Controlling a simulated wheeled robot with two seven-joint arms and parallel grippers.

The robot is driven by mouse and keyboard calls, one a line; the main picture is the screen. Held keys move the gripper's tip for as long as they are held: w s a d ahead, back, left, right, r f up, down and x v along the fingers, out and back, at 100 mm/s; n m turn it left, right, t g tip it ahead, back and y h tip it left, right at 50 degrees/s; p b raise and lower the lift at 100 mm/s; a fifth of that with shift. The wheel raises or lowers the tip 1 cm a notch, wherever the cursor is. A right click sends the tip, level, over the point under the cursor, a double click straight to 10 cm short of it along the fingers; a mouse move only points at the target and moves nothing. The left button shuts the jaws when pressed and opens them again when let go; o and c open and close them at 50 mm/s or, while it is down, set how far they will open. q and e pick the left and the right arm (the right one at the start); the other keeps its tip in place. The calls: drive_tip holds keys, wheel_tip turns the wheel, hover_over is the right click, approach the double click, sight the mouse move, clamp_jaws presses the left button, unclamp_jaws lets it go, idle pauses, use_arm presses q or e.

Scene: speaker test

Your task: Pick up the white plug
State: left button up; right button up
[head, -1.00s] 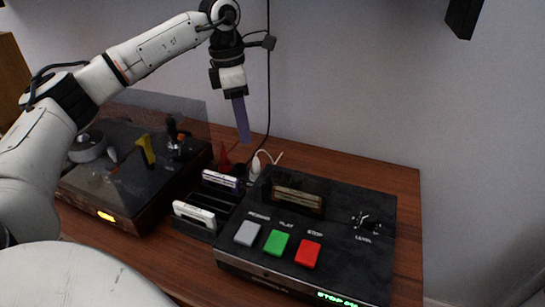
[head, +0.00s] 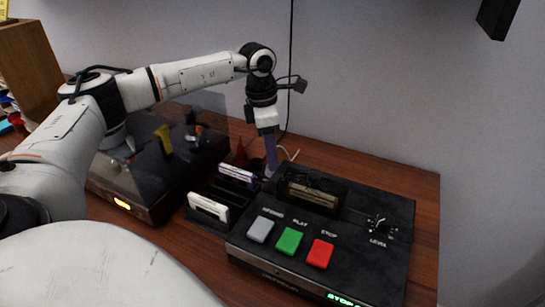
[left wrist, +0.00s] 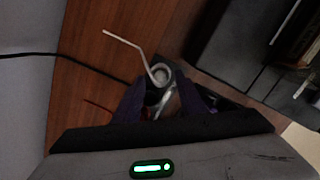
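The white plug (left wrist: 161,76) with its curled white cord (left wrist: 138,44) shows in the left wrist view. In the head view, only the white cord (head: 290,154) shows clearly, behind the tape deck; my fingers mostly cover the plug there. My left gripper (head: 271,170) points down at the plug, between the cassette rack and the deck. In the left wrist view, its purple fingers (left wrist: 163,92) are apart, one on either side of the plug. Whether they touch it is hard to tell. My right gripper is not in view.
The black tape deck (head: 385,262) with grey, green and red buttons is close on the right. A cassette rack (head: 224,191) stands in front, and a turntable (head: 140,185) under a clear cover on the left. A black cable (head: 291,70) hangs down the wall behind.

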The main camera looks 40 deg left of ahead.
use_arm(q)
drive_tip(key=shift+c, duration=0.3)
clamp_jaws()
drive_tip(key=shift+r, duration=0.15)
wheel_tip(320, 180, up, 10)
idle(0.4)
